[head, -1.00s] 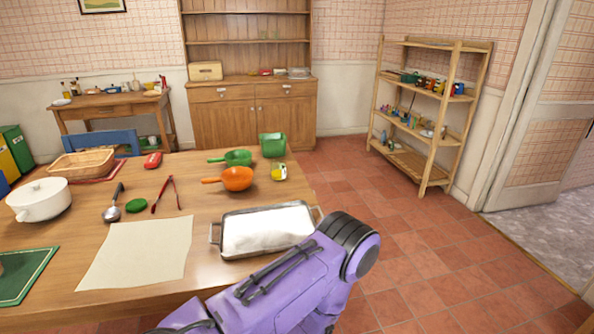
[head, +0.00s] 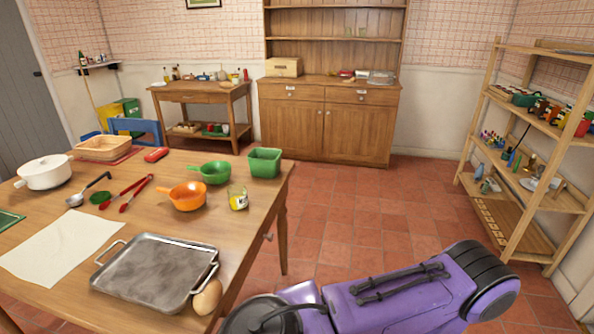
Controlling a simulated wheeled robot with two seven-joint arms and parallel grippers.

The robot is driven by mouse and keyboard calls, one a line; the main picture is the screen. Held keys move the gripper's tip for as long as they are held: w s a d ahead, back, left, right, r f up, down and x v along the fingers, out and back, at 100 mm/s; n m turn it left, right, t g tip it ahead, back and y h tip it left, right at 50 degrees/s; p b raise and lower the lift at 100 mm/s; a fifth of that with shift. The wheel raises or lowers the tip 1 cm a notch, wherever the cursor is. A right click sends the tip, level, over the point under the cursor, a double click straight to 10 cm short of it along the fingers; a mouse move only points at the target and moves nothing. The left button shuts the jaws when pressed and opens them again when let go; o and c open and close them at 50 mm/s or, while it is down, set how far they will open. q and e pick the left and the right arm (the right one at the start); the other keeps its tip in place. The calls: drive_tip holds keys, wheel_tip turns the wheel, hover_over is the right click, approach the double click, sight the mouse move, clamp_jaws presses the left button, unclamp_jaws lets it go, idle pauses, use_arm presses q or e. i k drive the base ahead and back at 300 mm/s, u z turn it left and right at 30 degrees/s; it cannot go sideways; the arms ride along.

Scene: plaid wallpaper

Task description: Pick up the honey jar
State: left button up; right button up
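No jar can be surely told as the honey jar. A small glass jar (head: 238,197) with a yellow label or contents stands near the right edge of the table, beside the orange pan. Several small dark jars with coloured tops (head: 549,110) stand on the upper part of the wooden shelf at the right; they are too small to identify. One of my arms, purple, crosses the bottom of the head view at the right, over the floor beside the table. Neither of my grippers shows.
The wooden table (head: 150,213) fills the left. It holds a metal tray (head: 157,271), a brown roundish item (head: 207,297), an orange pan (head: 187,196) and a green tub (head: 264,163). A wooden shelf (head: 490,110) stands right. Tiled floor (head: 345,215) between them is clear.

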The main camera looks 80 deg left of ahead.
sight(236, 195)
drive_tip(key=i, duration=0.95)
drive_tip(key=u, duration=4.15)
